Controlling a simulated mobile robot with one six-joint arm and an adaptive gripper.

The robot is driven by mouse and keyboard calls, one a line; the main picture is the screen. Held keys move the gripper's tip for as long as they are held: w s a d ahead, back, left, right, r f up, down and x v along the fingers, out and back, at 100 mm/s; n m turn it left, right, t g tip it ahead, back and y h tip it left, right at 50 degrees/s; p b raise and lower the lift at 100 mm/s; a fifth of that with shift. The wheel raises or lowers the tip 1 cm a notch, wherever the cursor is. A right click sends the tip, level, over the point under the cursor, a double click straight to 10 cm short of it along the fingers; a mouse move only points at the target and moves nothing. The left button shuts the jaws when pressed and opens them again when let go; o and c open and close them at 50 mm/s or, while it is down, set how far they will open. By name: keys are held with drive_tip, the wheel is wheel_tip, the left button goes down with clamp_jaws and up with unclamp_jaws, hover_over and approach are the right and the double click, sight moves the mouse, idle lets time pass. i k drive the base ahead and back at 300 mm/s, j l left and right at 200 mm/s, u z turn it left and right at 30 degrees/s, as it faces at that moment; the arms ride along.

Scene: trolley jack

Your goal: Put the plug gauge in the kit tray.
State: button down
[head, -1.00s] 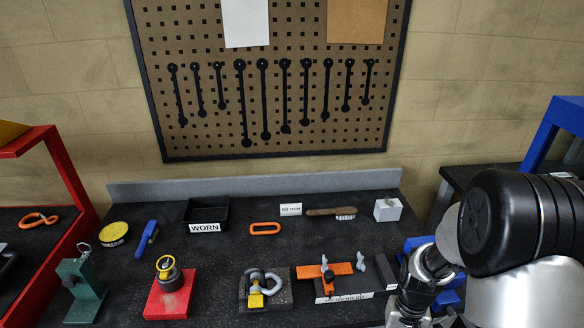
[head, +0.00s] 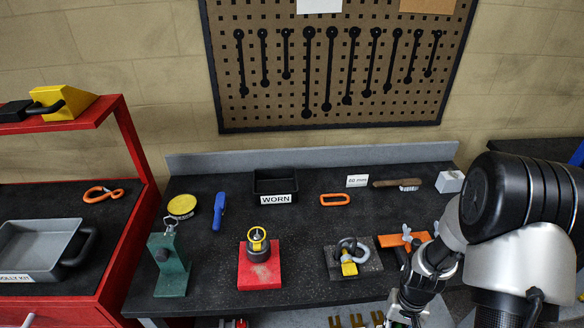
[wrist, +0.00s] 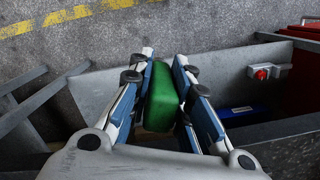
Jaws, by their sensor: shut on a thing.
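My gripper (wrist: 164,62) is shut on a green piece (wrist: 162,98), seen between its fingers in the wrist view. I take it to be the plug gauge; its ends are not clear. In the head view my gripper (head: 405,312) is at the bottom right, with its fingertips and the held piece out of sight. The kit tray (head: 30,265) is a grey tray with a dark handle and a label ending in "KIT". It sits on the red trolley at the far left, well apart from my gripper. The visible part of it looks empty.
The dark bench (head: 310,230) carries a green stand (head: 172,265), a red block (head: 260,272), a shackle (head: 348,256), an orange clamp (head: 402,240) and a black WORN bin (head: 276,182). An orange carabiner (head: 103,194) lies behind the tray. The red trolley's shelf (head: 60,127) overhangs behind.

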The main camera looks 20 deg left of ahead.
sight(38, 254)
drive_tip(key=k+j, duration=0.1)
drive_tip(key=j, duration=0.3)
drive_tip(key=k+j, duration=0.1)
drive_tip(key=j, duration=0.3)
drive_tip(key=k+j+z, duration=0.1)
drive_tip(key=j, duration=0.3)
drive_tip(key=k+j, duration=0.1)
drive_tip(key=j, duration=0.3)
drive_tip(key=k+j, duration=0.1)
drive_tip(key=j, duration=0.3)
drive_tip(key=k+j+z, duration=0.1)
drive_tip(key=j, duration=0.25)
